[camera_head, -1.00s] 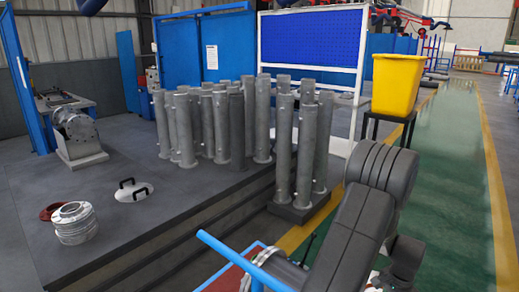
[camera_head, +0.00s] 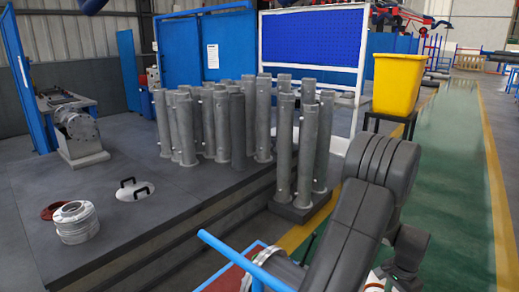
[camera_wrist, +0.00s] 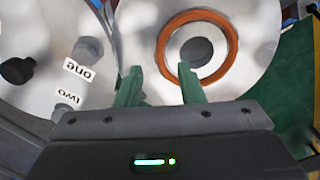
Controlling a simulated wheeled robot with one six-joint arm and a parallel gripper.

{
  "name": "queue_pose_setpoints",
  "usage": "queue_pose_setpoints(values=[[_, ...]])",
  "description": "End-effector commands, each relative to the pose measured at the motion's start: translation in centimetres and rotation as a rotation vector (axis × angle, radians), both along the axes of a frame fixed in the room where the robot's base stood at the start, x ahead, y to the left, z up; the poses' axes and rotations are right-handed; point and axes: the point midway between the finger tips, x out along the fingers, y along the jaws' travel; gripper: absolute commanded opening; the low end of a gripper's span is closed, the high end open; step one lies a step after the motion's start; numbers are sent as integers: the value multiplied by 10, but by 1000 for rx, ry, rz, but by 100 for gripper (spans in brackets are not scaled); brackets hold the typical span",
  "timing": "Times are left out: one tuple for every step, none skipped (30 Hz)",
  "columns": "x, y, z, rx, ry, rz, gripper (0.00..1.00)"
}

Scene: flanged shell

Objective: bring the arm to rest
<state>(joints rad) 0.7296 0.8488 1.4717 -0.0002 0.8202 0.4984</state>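My arm (camera_head: 350,225) reaches up from the bottom right of the head view, with its dark links bent. My gripper cannot be made out there. In the wrist view my gripper (camera_wrist: 160,70) shows two green fingers standing apart with nothing held between them. Behind the fingertips is a pale metal disc (camera_wrist: 245,65) with an orange ring (camera_wrist: 168,35) and a dark centre. I cannot tell how far the fingers are from it. Left of it is another pale round surface (camera_wrist: 45,50) with dark knobs and labels reading "one" and "two".
A dark platform (camera_head: 115,225) carries a ribbed metal flanged part (camera_head: 76,225), a white lid with black handles (camera_head: 133,190) and several upright grey cylinders (camera_head: 220,120). A yellow bin (camera_head: 397,82) stands behind my arm. A blue rail (camera_head: 225,250) is close in front. The green floor lane (camera_head: 450,200) is clear.

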Motion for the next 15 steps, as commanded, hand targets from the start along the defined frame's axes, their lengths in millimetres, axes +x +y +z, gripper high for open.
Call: queue_pose_setpoints(values=[[0, 0, 12, -2, -2, 0, 35], [1, -1, 18, -3, -3, 0, 35], [0, 0, 26, -2, -3, 0, 35], [1, -1, 32, -2, -3, 0, 35], [1, -1, 38, -3, -3, 0, 35], [1, 0, 46, -2, -3, 0, 35], [1, -1, 52, -3, -3, 0, 35], [1, -1, 58, -3, -3, 0, 35], [1, -1, 66, -3, -3, 0, 35], [1, -1, 72, -3, -3, 0, 35], [0, 0, 78, -3, -3, 0, 35], [0, 0, 86, -3, -3, 0, 35], [0, 0, 92, -2, -2, 0, 35], [0, 0, 98, -3, -3, 0, 35], [0, 0, 100, -1, -1, 0, 35]])
